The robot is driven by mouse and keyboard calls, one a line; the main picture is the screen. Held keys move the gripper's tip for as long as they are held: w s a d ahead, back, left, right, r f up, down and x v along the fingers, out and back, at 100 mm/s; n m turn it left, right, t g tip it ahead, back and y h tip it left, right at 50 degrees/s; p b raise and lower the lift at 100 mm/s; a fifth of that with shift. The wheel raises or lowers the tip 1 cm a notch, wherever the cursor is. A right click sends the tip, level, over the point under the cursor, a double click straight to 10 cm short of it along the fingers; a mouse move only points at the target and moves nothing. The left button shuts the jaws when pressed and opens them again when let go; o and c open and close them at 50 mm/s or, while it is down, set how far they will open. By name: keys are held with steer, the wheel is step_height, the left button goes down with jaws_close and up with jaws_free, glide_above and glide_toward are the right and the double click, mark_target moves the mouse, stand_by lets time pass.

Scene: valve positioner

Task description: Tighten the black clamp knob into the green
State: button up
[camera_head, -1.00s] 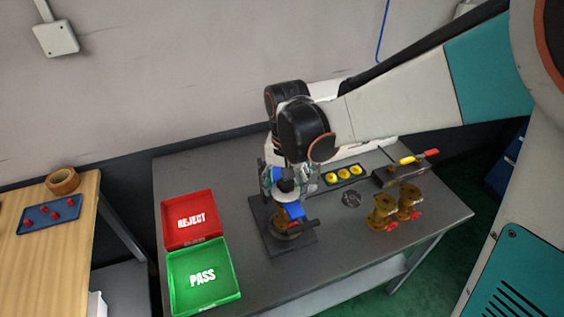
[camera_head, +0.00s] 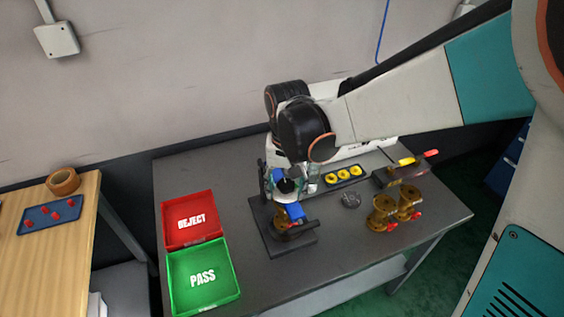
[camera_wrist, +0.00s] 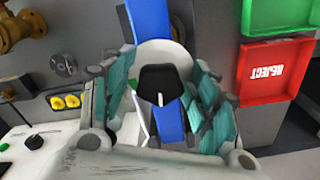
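The black clamp knob (camera_wrist: 163,85) is in the middle of the wrist view, over a blue part (camera_wrist: 168,125) and in front of a pale round piece. My gripper (camera_wrist: 160,75) has its teal-padded fingers on either side of the knob. The right finger looks close against it; a thin gap seems to show on the left, so contact is unclear. In the head view my gripper (camera_head: 292,182) points down over the dark fixture (camera_head: 290,245), which holds a brass valve body (camera_head: 284,222) with a blue part (camera_head: 295,212).
The red REJECT tray (camera_head: 190,240) and green PASS tray (camera_head: 235,290) lie left of the fixture. A yellow-ringed tray (camera_head: 344,176), a round metal disc (camera_head: 351,200) and brass valves (camera_head: 381,212) stand to its right. Bare table lies in front of the valves.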

steer(key=n, duration=1.1)
steer(key=shift+n, duration=0.3)
steer(key=shift+s, duration=0.2)
jaws_close()
steer(key=shift+d, duration=0.1)
steer(key=shift+f, duration=0.1)
steer(key=m, duration=1)
steer(key=shift+w, duration=0.2)
